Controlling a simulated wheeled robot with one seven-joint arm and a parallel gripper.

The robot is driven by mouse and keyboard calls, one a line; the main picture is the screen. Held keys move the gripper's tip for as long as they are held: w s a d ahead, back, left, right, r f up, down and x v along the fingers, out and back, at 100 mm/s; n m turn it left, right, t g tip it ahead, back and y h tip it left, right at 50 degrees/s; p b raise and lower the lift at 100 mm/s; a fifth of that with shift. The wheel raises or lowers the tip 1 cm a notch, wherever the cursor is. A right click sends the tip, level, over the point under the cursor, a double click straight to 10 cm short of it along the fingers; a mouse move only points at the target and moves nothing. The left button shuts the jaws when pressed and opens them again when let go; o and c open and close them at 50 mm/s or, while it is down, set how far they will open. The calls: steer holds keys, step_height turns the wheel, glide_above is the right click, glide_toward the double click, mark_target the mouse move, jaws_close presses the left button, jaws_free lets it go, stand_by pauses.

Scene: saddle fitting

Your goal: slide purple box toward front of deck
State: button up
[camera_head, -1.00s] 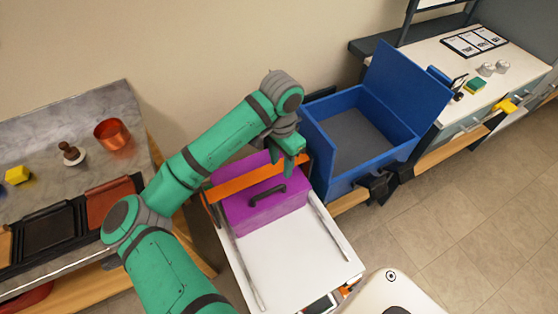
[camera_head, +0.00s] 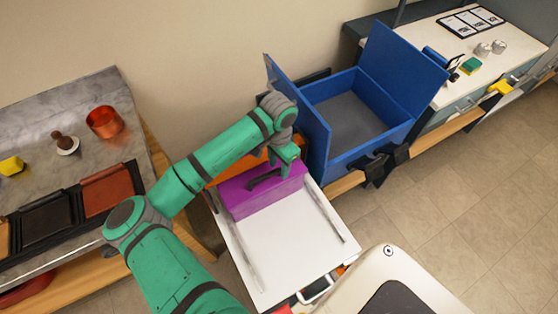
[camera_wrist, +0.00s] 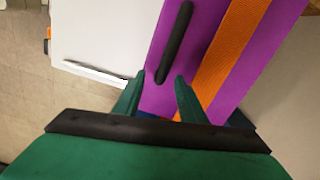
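The purple box (camera_head: 262,198) sits at the back of the white deck (camera_head: 285,245). It has a black handle (camera_head: 265,179) on top and an orange strap (camera_head: 225,167) along its rear part. My gripper (camera_head: 287,168) is over the right end of the box, near that end of the handle. In the wrist view, my gripper (camera_wrist: 160,76) is open, with the end of the handle (camera_wrist: 174,45) showing between its fingertips. I cannot tell whether the fingers touch the box. My arm and gripper hide part of the strap and the box's back right.
A blue open bin (camera_head: 342,155) stands close on the right of the deck. Two slim rails (camera_head: 325,212) run along the deck's sides. The deck's front part is bare. A marble counter (camera_head: 85,90) with a copper cup (camera_head: 104,122) is on the left.

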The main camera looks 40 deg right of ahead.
steer(key=shift+f, duration=0.1)
jaws_close()
stand_by(1.4)
